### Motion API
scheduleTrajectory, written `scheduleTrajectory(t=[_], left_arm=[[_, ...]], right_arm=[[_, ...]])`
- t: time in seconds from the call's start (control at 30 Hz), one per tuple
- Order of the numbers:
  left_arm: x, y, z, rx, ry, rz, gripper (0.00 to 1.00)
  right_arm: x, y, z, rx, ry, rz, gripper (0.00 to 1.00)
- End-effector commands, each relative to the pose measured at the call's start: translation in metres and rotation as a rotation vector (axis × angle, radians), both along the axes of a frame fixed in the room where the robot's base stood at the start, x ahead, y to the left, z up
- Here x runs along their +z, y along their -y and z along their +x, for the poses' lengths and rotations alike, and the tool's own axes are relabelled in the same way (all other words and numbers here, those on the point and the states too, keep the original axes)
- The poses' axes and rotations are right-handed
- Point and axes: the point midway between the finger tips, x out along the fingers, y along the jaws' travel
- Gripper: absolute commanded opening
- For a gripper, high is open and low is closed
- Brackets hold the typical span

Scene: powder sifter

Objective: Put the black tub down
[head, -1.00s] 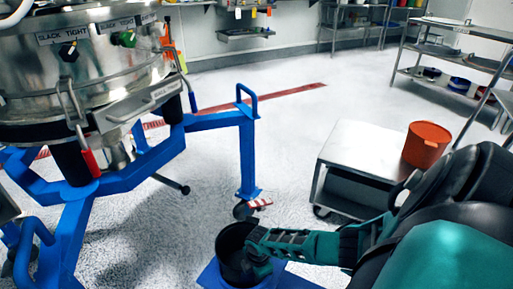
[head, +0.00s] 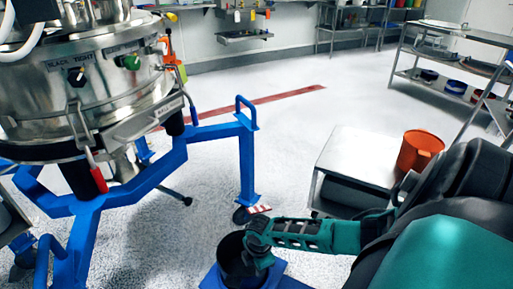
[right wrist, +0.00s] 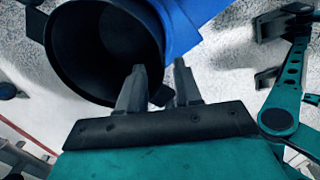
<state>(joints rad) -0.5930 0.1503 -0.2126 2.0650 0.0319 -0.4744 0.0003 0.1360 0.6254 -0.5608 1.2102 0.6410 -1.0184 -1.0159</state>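The black tub (head: 232,262) stands upright at the bottom middle of the head view, over a blue platform (head: 292,281). In the right wrist view the open mouth of the tub (right wrist: 100,45) fills the upper left, with the blue platform (right wrist: 193,22) beside it. My right gripper (right wrist: 160,75) is at the tub's rim. Its two fingers are spread, with the rim and a dark tab between them and a visible gap. In the head view my right gripper (head: 262,262) is at the tub's right side, its fingertips partly hidden. My left gripper is not in view.
A steel sifter (head: 85,90) on a blue frame (head: 160,170) stands at left, with a blue post near the tub. Steel shelves (head: 455,65) stand behind. The white floor between is clear.

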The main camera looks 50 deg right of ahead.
Motion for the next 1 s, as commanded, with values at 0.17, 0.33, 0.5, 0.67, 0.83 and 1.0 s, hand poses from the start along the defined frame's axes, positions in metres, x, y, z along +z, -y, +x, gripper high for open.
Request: scheduleTrajectory(t=[0.17, 0.33, 0.5, 0.67, 0.83, 1.0], left_arm=[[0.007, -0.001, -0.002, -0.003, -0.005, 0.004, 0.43], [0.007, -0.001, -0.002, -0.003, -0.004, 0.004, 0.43], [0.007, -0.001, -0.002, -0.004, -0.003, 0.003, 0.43], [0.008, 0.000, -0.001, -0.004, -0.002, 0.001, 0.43], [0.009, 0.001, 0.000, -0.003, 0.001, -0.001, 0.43], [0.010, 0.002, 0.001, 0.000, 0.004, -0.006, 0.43]], right_arm=[[0.016, -0.001, -0.001, -0.001, 0.000, 0.000, 0.34], [0.015, -0.004, -0.002, -0.003, 0.004, 0.006, 0.34], [0.013, -0.073, -0.012, -0.084, 0.114, 0.122, 0.34], [0.049, -0.171, -0.025, -0.339, 0.325, 0.372, 0.34], [0.119, -0.211, -0.032, -0.663, 0.524, 0.621, 0.34], [0.166, -0.209, -0.035, -0.857, 0.642, 0.753, 0.34]])
